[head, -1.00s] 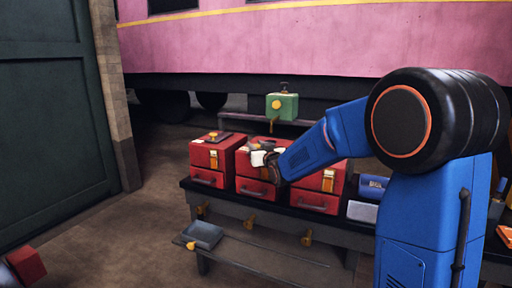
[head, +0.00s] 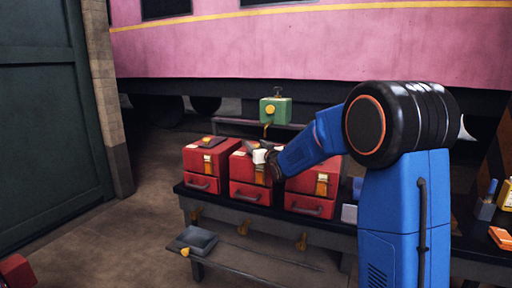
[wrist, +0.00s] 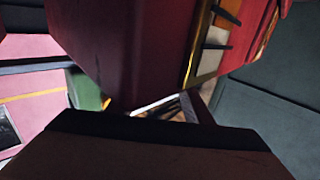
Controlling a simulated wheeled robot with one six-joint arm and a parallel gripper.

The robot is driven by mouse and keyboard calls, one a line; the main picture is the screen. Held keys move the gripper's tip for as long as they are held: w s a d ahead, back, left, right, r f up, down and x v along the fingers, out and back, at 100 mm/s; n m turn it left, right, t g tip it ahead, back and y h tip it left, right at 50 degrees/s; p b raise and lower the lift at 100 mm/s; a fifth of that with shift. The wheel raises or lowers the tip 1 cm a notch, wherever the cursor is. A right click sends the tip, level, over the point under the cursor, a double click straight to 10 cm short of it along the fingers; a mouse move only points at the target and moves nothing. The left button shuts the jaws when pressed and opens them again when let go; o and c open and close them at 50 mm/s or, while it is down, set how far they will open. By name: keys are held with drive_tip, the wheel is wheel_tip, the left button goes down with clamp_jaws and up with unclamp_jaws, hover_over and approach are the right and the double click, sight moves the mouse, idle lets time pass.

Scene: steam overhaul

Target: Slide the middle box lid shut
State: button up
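Three red boxes with dark front handles and yellow latches stand in a row on a dark bench. The middle box (head: 249,190) is between the left box (head: 206,165) and the right box (head: 310,203). My gripper (head: 268,160) is at the upper front right of the middle box, in front of its top edge. It hides part of that box's top and latch, so how far its lid is open cannot be told. A red box side (wrist: 135,40) fills much of the wrist view, close up. The gripper's fingers are not clear.
A green box with a yellow knob (head: 275,111) stands on a ledge behind the boxes. The bench (head: 235,208) has yellow fittings along its front, and a grey tray (head: 194,241) sits lower. A pink carriage (head: 300,50) closes off the back. Floor at left is open.

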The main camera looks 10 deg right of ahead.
drive_tip(key=shift+s, duration=0.15)
drive_tip(key=s+d, duration=0.2)
drive_tip(key=s, duration=1.5)
drive_tip(key=shift+d, duration=0.35)
drive_tip(key=s+f+g+h, duration=0.1)
drive_tip(key=s+f+g, duration=0.3)
drive_tip(key=s, duration=1)
drive_tip(key=s+f+m+g+h, duration=0.1)
drive_tip(key=s+f+g, duration=0.3)
drive_tip(key=s, duration=1.1)
drive_tip(key=s+d+f+g, duration=0.1)
drive_tip(key=s+f+g, duration=0.4)
drive_tip(key=s, duration=0.9)
drive_tip(key=shift+s+f+m+h, duration=0.35)
drive_tip(key=shift+f+m+h, duration=0.05)
drive_tip(key=shift+f, duration=0.15)
drive_tip(key=shift+d, duration=0.1)
